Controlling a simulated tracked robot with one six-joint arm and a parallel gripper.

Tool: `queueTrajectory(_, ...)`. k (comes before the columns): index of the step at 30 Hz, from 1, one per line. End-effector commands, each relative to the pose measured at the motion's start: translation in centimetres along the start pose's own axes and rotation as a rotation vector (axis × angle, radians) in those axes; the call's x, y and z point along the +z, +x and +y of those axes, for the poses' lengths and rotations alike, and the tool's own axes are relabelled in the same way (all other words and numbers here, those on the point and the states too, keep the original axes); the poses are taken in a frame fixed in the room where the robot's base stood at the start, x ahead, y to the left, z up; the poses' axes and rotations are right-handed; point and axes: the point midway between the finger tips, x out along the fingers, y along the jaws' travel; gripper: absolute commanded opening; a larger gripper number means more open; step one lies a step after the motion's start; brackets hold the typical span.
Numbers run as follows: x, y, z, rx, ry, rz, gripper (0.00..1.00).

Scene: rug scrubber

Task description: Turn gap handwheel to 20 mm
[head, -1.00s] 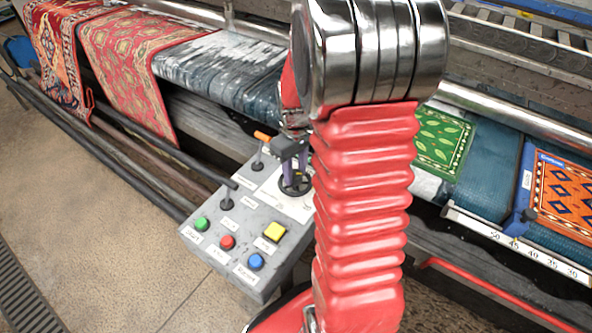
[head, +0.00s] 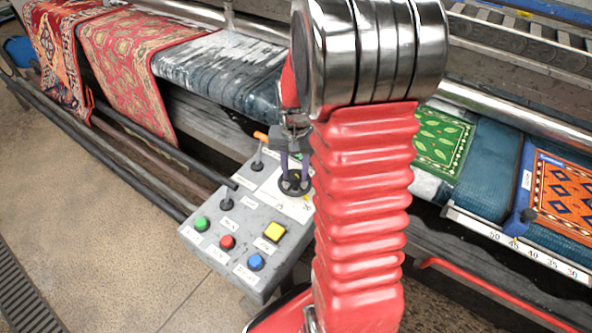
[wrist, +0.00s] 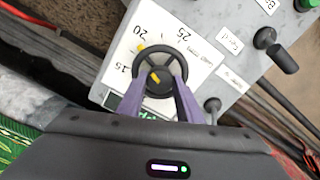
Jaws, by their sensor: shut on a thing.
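The gap handwheel (wrist: 142,62) is a small black spoked wheel on a white dial plate (wrist: 118,66) marked 15, 20 and 25. A yellow mark shows at the wheel's upper left, towards the 20, and another yellow piece lies near its hub. In the head view the handwheel (head: 295,189) sits on the grey control box. My gripper (wrist: 158,86) has its purple fingers at both sides of the wheel and is shut on it. In the head view my gripper (head: 293,165) is above the wheel, partly hidden by my red arm.
Levers stand beside the wheel, one with an orange handle (head: 261,136). Green, red, blue and yellow buttons (head: 274,231) sit at the box's front. A ruler scale (head: 520,247) runs at right beside a green rug (head: 440,140) and an orange rug (head: 565,190).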

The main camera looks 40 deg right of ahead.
Motion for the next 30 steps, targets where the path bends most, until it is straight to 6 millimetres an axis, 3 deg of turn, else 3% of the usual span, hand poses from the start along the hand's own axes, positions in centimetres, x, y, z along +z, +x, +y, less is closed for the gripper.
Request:
queueTrajectory(9,-0.38,-0.29,-0.28,-0.007,0.147,0.011,0.1)
queueTrajectory(24,-0.39,-0.31,-0.32,-0.008,0.172,0.012,0.1)
queueTrajectory(25,-0.39,-0.31,-0.32,-0.008,0.172,0.012,0.34)
queueTrajectory(30,-0.28,-0.22,-0.21,-0.006,0.172,0.008,0.45)
